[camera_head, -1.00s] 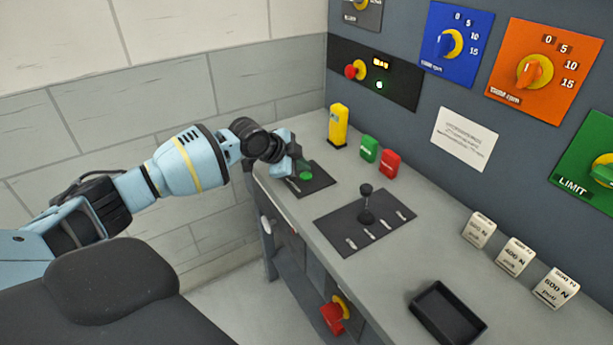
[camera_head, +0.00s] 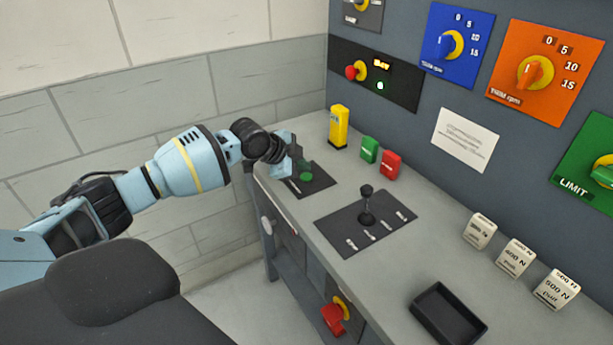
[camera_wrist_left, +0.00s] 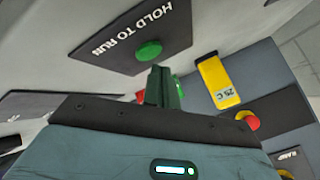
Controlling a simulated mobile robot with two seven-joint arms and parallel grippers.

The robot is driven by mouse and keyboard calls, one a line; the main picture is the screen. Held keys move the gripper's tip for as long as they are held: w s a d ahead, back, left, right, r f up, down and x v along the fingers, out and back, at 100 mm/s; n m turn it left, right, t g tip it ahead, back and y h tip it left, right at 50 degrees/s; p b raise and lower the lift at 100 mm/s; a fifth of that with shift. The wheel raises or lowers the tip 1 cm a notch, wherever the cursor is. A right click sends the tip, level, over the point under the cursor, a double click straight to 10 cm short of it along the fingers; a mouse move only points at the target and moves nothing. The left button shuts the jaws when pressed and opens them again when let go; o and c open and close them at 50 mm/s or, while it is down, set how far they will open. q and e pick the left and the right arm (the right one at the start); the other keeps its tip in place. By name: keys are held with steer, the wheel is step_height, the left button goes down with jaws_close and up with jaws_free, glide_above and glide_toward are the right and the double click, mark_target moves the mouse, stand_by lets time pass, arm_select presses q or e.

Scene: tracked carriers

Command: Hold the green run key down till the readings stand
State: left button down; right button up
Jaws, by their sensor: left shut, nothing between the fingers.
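The green run key (camera_head: 306,177) sits on a dark plate (camera_head: 318,184) at the far left of the bench. In the left wrist view the key (camera_wrist_left: 148,51) is a round green button beside the words "HOLD TO RUN". My left gripper (camera_head: 299,168) is at the key, its fingers shut with nothing between them. In the wrist view the fingertips (camera_wrist_left: 158,70) reach the near edge of the key; I cannot tell whether they touch it. The small lit readout (camera_head: 382,64) on the black panel is too blurred to read, with a green lamp (camera_head: 380,86) below it. My right gripper is not in view.
A yellow block (camera_head: 338,127), a green block (camera_head: 369,149) and a red block (camera_head: 390,164) stand behind the plate. A black lever (camera_head: 366,205) rises to the right. A black tray (camera_head: 448,314) and several white weight blocks (camera_head: 515,257) stand farther right.

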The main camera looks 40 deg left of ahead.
mark_target(303, 178)
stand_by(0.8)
arm_select(q)
steer(key=shift+f, duration=0.45)
steer(key=shift+f, duration=0.6)
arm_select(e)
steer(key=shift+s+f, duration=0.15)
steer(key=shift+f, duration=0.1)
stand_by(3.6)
